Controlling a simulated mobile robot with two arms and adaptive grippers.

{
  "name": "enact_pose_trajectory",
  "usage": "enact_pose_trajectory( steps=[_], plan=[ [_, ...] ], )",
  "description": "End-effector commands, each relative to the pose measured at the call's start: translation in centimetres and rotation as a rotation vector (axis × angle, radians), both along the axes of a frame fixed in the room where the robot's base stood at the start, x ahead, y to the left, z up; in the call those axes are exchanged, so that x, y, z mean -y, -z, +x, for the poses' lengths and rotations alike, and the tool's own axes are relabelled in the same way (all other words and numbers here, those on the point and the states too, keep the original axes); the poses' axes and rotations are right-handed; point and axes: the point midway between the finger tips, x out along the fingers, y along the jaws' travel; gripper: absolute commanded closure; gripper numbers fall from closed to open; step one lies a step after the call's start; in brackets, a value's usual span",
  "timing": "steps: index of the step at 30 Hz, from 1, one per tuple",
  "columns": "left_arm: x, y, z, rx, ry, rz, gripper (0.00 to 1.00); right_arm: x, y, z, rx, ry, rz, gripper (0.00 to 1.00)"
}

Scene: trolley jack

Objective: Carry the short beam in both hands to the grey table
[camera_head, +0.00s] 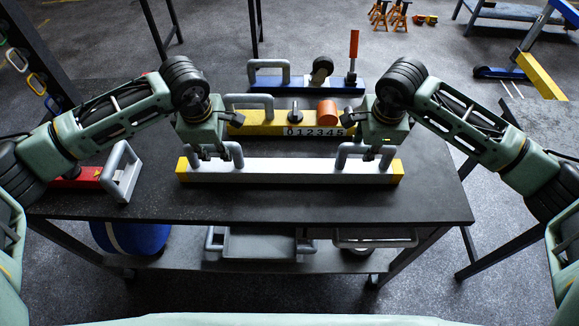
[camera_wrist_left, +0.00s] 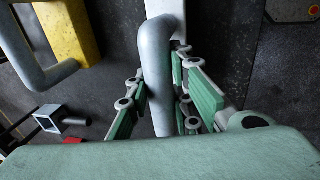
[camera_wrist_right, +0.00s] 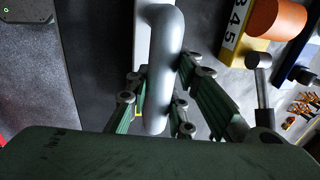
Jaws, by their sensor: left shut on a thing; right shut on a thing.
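The short beam (camera_head: 290,172) is white with yellow ends and has a grey handle near each end. It lies level across the front of the dark table (camera_head: 300,207); I cannot tell whether it touches the top. My left gripper (camera_head: 213,156) is shut on its left handle (camera_head: 237,155), also seen in the left wrist view (camera_wrist_left: 157,70). My right gripper (camera_head: 371,155) is shut on its right handle (camera_head: 343,155), also seen in the right wrist view (camera_wrist_right: 161,70). I cannot tell which table is the grey one.
Behind the beam stand a yellow beam (camera_head: 265,125) with a number strip and a blue one (camera_head: 300,85) with an upright red-orange grip. A red piece with a grey handle (camera_head: 121,172) sits at left. A lower shelf holds a blue round thing (camera_head: 135,237).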

Motion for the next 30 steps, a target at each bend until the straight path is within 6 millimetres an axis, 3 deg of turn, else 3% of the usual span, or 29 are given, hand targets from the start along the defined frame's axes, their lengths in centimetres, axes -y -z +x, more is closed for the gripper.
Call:
enact_pose_trajectory(
  steps=[14, 30],
  plan=[
    [0.0, -0.8, 0.3, 0.009, -0.004, -0.002, 1.00, -0.1, -0.9, 0.2, 0.007, 0.000, 0.004, 1.00],
    [-0.1, -4.9, 0.2, 0.007, -0.006, 0.000, 1.00, -0.1, -5.1, 0.1, 0.005, -0.001, 0.005, 1.00]
  ],
)
